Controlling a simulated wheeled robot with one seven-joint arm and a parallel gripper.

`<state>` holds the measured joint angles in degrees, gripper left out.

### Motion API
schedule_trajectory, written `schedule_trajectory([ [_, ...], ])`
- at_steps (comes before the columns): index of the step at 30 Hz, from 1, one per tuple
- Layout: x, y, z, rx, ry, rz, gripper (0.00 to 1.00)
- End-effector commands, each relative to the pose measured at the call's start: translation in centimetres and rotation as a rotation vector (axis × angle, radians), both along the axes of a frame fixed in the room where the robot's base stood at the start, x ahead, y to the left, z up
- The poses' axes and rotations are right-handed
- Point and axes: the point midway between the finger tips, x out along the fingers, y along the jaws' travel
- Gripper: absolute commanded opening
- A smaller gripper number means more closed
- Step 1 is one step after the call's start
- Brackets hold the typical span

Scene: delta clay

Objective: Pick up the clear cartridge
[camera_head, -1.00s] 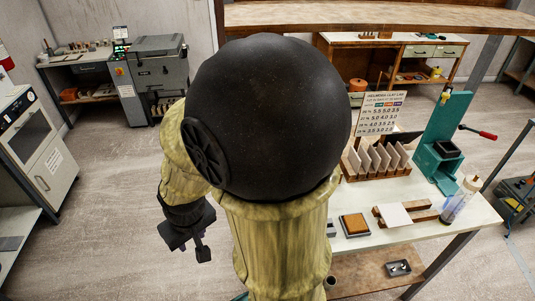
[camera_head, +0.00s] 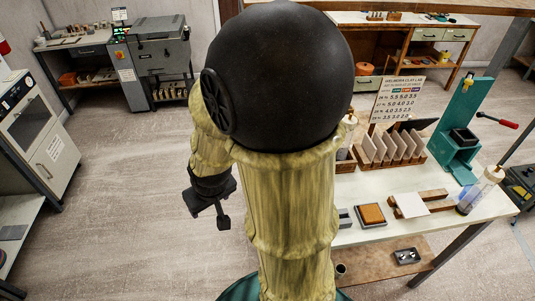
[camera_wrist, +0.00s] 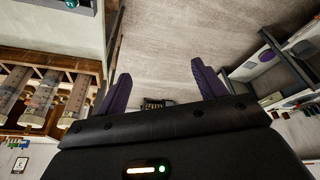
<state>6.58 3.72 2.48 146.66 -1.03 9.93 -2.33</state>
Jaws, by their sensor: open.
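My gripper (camera_head: 213,205) hangs over open floor left of the worktable, well apart from the cartridge. In the wrist view its purple fingers (camera_wrist: 161,75) are spread, with nothing between them.
The worktable holds a wooden rack of tiles (camera_head: 390,147), a sign (camera_head: 398,98), a teal press (camera_head: 462,135) with a red-tipped lever, a tan block (camera_head: 371,214) and a white card (camera_head: 411,204). A small tray (camera_head: 407,256) rests on its lower shelf. The floor at left is clear.

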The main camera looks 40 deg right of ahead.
Motion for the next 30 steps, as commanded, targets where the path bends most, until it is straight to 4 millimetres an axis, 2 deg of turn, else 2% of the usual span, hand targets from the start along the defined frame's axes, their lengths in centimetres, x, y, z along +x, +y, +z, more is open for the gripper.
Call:
schedule_trajectory([
  [1,1.0,-1.1,-2.0,-0.007,-0.035,-0.011,0.7],
  [6,5.1,-4.9,-5.9,-0.036,-0.221,-0.03,0.7],
  [12,8.6,-10.0,-9.3,-0.07,-0.459,-0.073,0.7],
  [15,9.7,-12.8,-10.5,-0.092,-0.586,-0.108,0.7],
  [21,10.1,-18.8,-12.0,-0.153,-0.85,-0.21,0.7],
  [27,8.2,-24.5,-12.0,-0.242,-1.099,-0.339,0.7],
  [30,7.3,-26.0,-11.5,-0.275,-1.171,-0.379,0.7],
])
